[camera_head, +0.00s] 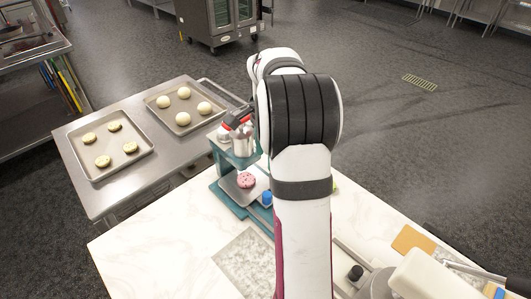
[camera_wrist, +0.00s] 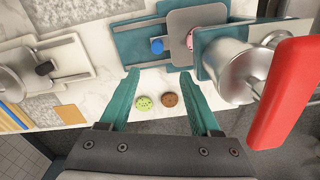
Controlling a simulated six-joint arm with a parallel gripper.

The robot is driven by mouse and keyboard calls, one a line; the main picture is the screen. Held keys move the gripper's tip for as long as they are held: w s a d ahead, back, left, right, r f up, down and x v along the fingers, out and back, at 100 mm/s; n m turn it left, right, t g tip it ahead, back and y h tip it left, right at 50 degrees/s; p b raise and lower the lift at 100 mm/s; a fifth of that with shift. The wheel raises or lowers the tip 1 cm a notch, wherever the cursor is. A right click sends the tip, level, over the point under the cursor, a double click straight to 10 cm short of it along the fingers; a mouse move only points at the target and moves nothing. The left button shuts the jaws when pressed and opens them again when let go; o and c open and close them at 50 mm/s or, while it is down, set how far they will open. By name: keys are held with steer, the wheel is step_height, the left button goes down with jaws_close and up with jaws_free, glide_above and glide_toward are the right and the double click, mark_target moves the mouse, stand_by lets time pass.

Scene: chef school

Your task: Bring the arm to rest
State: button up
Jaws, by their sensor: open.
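In the wrist view the two teal fingers of my gripper (camera_wrist: 159,73) stand wide apart with nothing held between them. Past the fingers, a green speckled round piece (camera_wrist: 145,103) and a brown round piece (camera_wrist: 169,100) lie side by side near the counter's edge, apart from the fingers. In the head view my white and black arm rises over the marble counter (camera_head: 130,255) and hides my gripper.
A teal press (camera_head: 232,160) bears a pink round piece (camera_head: 246,180) on its plate; its red handle (camera_wrist: 285,92) is close right of my gripper. A steel table (camera_head: 104,203) carries two trays of several dough rounds. The counter's left part is clear.

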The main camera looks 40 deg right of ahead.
stand_by(0.3)
steer(key=s+a+r+n, duration=0.2)
steer(key=s+a+n, duration=0.15)
steer(key=a, duration=0.45)
steer(key=s+a+r+n+y, duration=0.1)
steer(key=s+a+r+n, duration=0.2)
steer(key=a, duration=0.5)
steer(key=s+a+r+n, duration=0.1)
steer(key=s+a+n, duration=0.25)
steer(key=a, duration=0.45)
steer(key=s+a+f+n, duration=0.2)
steer(key=s+a, duration=0.1)
steer(key=s, duration=0.3)
steer(key=s+a+f+n, duration=0.1)
steer(key=s+a+n, duration=0.2)
steer(key=s, duration=0.3)
steer(key=shift+a+f+n+y, duration=0.25)
steer(key=shift+f+n+y, duration=0.05)
steer(key=shift+f+y, duration=0.1)
